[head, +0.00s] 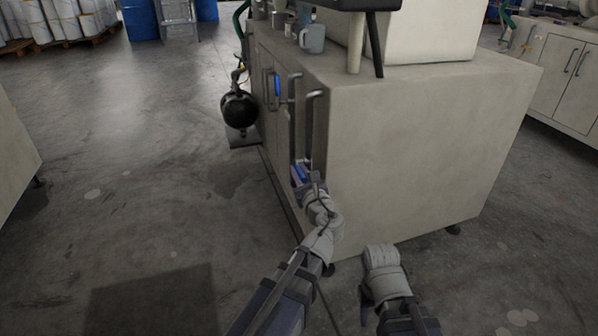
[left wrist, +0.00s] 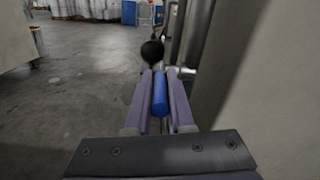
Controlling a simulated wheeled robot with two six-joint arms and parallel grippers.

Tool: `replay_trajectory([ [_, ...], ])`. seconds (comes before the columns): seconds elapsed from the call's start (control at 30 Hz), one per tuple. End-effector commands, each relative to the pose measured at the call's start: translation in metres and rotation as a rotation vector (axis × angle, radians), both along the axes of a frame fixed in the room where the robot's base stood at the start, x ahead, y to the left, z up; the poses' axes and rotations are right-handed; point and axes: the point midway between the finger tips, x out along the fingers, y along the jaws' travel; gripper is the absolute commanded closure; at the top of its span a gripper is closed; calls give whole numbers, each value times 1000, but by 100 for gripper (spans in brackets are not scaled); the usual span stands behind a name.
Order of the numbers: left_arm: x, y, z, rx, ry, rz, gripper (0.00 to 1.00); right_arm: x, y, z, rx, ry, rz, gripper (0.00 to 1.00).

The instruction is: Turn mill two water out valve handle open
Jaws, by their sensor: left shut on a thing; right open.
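A blue valve handle (left wrist: 160,95) lies lengthwise between the two fingers of my left gripper (left wrist: 160,88). In the head view my left gripper (head: 301,172) is shut on this handle, low at the front side of the beige mill cabinet, beside the grey vertical pipes (head: 309,130). The fingers hide most of the handle there. Another blue handle (head: 277,84) shows further back among the pipes. I see no readable label telling which valve is which. My right gripper (head: 366,300) is open and empty, low in front of the cabinet's near end.
The beige cabinet (head: 420,140) fills the middle and right, with a grey mug (head: 312,39) on top. Open concrete floor (head: 140,170) lies left. Another cabinet (head: 565,75) stands right.

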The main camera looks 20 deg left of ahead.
Motion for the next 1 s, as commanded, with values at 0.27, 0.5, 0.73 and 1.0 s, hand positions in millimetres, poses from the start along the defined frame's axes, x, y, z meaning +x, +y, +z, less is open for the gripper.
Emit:
replay_trajectory([
  [0.27,0,1,9,-31,45,2,100,0,0,21,0,1,0,50],
  [0.5,2,2,23,-126,184,4,100,-1,0,71,-1,3,3,50],
  [0.73,5,4,32,-247,364,5,100,-1,0,126,-1,5,14,50],
  [1.0,12,8,39,-391,576,6,100,-1,-2,181,-8,6,8,50],
])
